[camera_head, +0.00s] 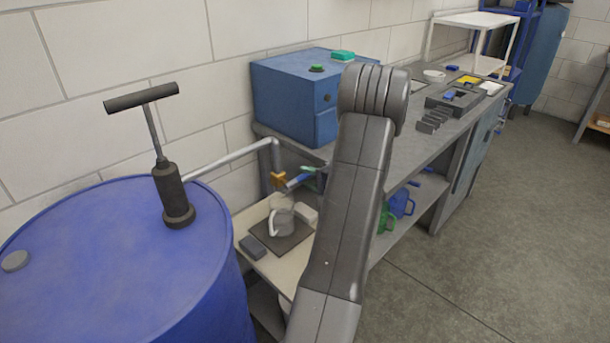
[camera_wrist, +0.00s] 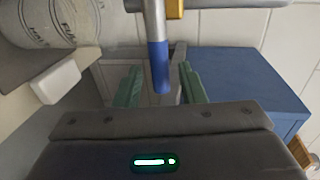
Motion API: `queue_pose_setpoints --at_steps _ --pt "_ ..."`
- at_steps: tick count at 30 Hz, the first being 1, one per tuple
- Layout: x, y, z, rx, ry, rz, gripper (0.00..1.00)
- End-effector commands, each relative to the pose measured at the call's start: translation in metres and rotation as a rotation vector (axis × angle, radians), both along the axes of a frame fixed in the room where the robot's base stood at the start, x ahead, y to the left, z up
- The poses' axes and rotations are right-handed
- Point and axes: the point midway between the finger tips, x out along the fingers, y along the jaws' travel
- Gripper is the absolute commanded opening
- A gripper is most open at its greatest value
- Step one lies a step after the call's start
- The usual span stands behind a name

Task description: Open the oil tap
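The oil tap (camera_head: 279,180) has a brass-coloured body at the end of a grey pipe coming from the blue drum. Its lever has a blue grip (camera_head: 298,181), which points right toward my gripper. In the wrist view, the blue grip (camera_wrist: 158,66) hangs between the two green fingers of my gripper (camera_wrist: 160,78). The fingers are open, with a visible gap on each side of the grip. Part of the brass body (camera_wrist: 175,9) shows at the top edge. In the head view my arm hides most of the gripper.
A measuring jug (camera_head: 281,219) stands on a dark plate below the tap; it shows large and inverted in the wrist view (camera_wrist: 50,22). A white block (camera_head: 306,213) is beside it. The blue drum (camera_head: 100,270) carries a hand pump (camera_head: 172,190). A blue cabinet (camera_head: 283,105) stands behind.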

Motion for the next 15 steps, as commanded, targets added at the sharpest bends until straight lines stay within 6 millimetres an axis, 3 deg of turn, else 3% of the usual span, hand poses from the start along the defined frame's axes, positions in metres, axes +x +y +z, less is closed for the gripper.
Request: queue_pose_setpoints --at_steps 5,15 --pt "0.0109 0.0112 -0.0026 0.001 -0.001 0.001 0.37" --pt "0.0129 0.0128 -0.0036 0.001 0.001 -0.001 0.35"
